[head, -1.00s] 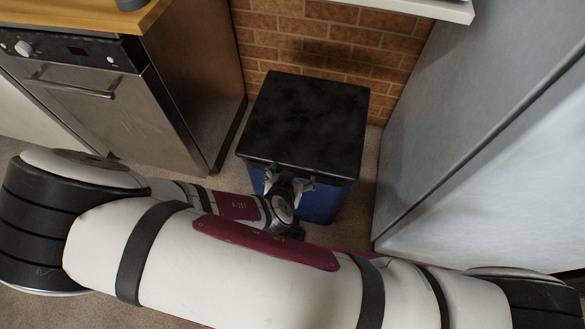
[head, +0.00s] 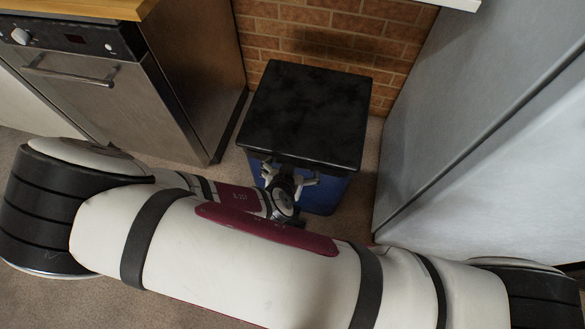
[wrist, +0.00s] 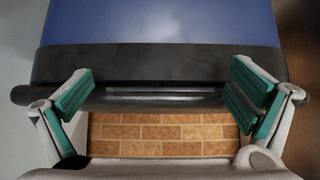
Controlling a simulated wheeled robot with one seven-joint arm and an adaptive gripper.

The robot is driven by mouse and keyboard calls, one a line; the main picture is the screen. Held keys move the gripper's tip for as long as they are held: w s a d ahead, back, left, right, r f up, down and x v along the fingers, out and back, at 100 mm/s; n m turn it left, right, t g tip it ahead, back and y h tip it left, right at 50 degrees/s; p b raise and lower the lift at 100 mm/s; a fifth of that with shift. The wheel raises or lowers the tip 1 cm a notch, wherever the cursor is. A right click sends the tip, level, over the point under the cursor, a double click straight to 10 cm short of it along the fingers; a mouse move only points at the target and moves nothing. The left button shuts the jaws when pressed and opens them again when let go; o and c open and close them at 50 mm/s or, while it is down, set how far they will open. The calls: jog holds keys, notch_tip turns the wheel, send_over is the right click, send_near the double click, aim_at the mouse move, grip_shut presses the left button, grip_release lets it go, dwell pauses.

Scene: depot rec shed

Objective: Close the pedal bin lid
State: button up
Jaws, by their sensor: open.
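The pedal bin (head: 322,194) has a blue body and a black lid (head: 305,115). It stands on the floor against the brick wall. In the head view the lid covers the top and looks nearly level; I cannot tell if it is fully down. My gripper (head: 290,174) is at the front of the bin, just below the lid's front edge, with its fingers spread and empty. In the wrist view my open gripper (wrist: 162,88) has a finger on each side, with the black lid rim (wrist: 160,62) and blue body (wrist: 160,22) beyond. Contact is unclear.
A steel oven (head: 90,85) under a wooden worktop (head: 85,9) stands left of the bin. A tall grey cabinet or fridge (head: 490,120) stands close on the right. The brick wall (head: 330,35) is behind. A strip of floor (head: 215,180) shows left of the bin.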

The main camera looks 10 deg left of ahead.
notch_tip(320, 180, up, 10)
dwell(0.6)
dwell(0.4)
jog(key=s+d+r+g+y, duration=0.2)
jog(key=d+r+g, duration=0.3)
jog(key=r, duration=0.7)
jog(key=s+d+r+g+y, duration=0.1)
jog(key=s+d+r+g, duration=0.15)
jog(key=d+r, duration=0.6)
jog(key=s+d+r+h, duration=0.3)
jog(key=s+d+r, duration=1)
jog(key=s+d, duration=0.15)
notch_tip(320, 180, up, 23)
jog(key=t+p, duration=0.2)
jog(key=p, duration=1.8)
jog(key=shift+s+a+f, duration=0.2)
jog(key=shift+s+a, duration=0.05)
